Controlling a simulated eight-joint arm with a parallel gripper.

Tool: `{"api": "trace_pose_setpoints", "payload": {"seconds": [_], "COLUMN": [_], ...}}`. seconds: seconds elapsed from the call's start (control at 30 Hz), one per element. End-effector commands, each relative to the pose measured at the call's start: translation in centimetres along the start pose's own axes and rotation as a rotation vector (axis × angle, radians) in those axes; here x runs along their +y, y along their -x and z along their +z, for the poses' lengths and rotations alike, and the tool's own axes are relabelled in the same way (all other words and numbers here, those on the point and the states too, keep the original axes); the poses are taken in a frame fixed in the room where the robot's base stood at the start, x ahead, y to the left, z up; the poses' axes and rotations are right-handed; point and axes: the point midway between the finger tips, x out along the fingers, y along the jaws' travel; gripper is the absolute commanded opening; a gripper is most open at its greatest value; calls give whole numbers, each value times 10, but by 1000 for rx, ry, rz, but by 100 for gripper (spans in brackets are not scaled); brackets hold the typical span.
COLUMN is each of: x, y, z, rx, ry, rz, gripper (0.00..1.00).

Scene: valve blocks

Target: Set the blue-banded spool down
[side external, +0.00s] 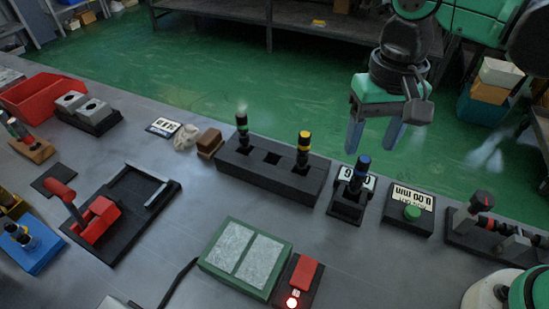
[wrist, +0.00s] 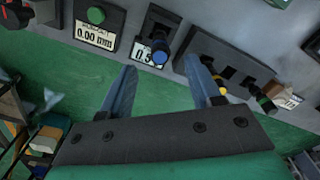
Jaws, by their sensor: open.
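The blue-banded spool (side external: 361,170) stands upright in a small black gauge stand with a white display (side external: 345,209). In the wrist view the spool (wrist: 160,50) shows its blue end, beyond the gap between my fingers. My gripper (side external: 375,138) is open and empty, raised above and behind the stand, apart from the spool. Its two blue-grey fingers also show in the wrist view (wrist: 170,85). A black valve block (side external: 270,171) stands left of the stand. It holds a green-banded spool (side external: 242,128) and a yellow-banded spool (side external: 303,150), with an empty square socket between them.
A box with a green button (side external: 410,214) stands right of the gauge stand. A green-framed tray (side external: 245,258) and a red-switch box (side external: 298,282) lie in front. A black fixture with a red clamp (side external: 100,218) is at left. Bare grey bench lies between.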

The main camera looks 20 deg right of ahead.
Motion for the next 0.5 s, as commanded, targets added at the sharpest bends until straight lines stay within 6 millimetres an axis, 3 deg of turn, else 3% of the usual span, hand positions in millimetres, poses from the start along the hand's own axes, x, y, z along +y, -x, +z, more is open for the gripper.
{"api": "trace_pose_setpoints", "payload": {"seconds": [0.3, 0.5], "x": [0, 3], "y": [52, 64], "z": [0, 0], "rx": [0, 9], "ry": [0, 2], "rz": [0, -6], "gripper": [57, 57]}}
